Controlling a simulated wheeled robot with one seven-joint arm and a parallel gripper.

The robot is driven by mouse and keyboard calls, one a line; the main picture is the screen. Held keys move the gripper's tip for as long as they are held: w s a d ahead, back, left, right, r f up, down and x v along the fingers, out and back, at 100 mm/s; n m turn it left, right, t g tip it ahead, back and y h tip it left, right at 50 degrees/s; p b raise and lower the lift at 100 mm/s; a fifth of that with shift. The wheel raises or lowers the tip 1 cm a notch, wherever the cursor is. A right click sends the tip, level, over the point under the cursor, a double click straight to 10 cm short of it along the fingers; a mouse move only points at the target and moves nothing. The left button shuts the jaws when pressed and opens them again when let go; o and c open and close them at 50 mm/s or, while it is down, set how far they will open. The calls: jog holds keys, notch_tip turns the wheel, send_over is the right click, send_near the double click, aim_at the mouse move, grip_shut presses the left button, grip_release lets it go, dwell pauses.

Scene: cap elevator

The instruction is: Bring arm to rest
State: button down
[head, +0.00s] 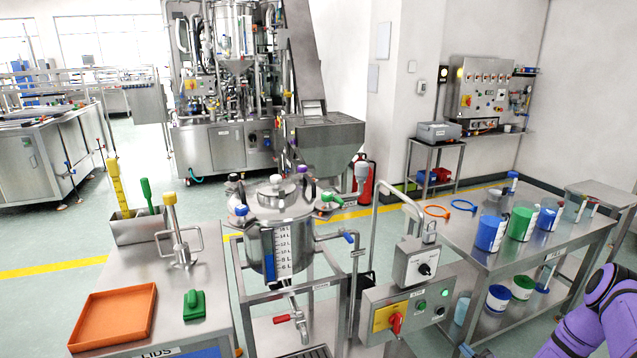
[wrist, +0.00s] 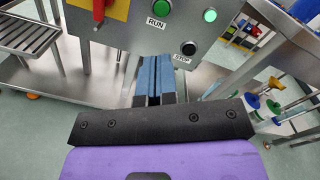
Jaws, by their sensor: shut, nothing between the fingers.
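My gripper (wrist: 153,62) shows in the wrist view with its two blue-grey fingers together, shut and empty. Its fingers point toward the front of a grey control box (wrist: 215,25) with a green RUN button (wrist: 162,6), a STOP button (wrist: 189,48) and a red switch. I cannot tell the exact gap to the box. In the head view my purple arm (head: 590,320) comes in at the lower right, beside the right-hand steel table.
The control box (head: 408,302) stands right of a steel tank (head: 245,250). The left table (head: 205,290) holds an orange tray (head: 115,317) and a green brush (head: 193,305).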

jog(key=w+a+r+n+g+y, duration=0.1)
jog(key=w+r+n+g+y, duration=0.15)
jog(key=r, duration=0.35)
jog(key=w+a+r+n+g+y, duration=0.1)
jog(key=a+r+n+y, duration=0.15)
jog(key=r, duration=0.35)
jog(key=s+a+r+n+g, duration=0.1)
jog(key=a+r+n+g, duration=0.25)
jog(key=r, duration=0.65)
jog(key=s+a+r+n+g+y, duration=0.1)
jog(key=s+a+r+n+g, duration=0.2)
jog(key=r, duration=0.6)
jog(key=a+r+n+g, duration=0.4)
jog(key=r+n+g, duration=0.1)
jog(key=r, duration=0.5)
jog(key=s+a+r+n+h, duration=0.25)
jog(key=s+r+h, duration=0.25)
jog(key=s+r, duration=0.6)
jog(key=s+a+r+n+h, duration=0.2)
jog(key=s+r+n+h, duration=0.25)
jog(key=s+r, duration=0.6)
jog(key=s+d+r+n+t+h, duration=0.1)
jog(key=s+h, duration=0.1)
jog(key=s, duration=0.4)
jog(key=s+d+r+t+h, duration=0.1)
jog(key=s+d+t, duration=0.1)
jog(key=s, duration=0.4)
jog(key=shift+s+n+t+h, duration=0.15)
jog(key=shift+n+t+h, duration=0.15)
jog(key=shift+n+h, duration=0.05)
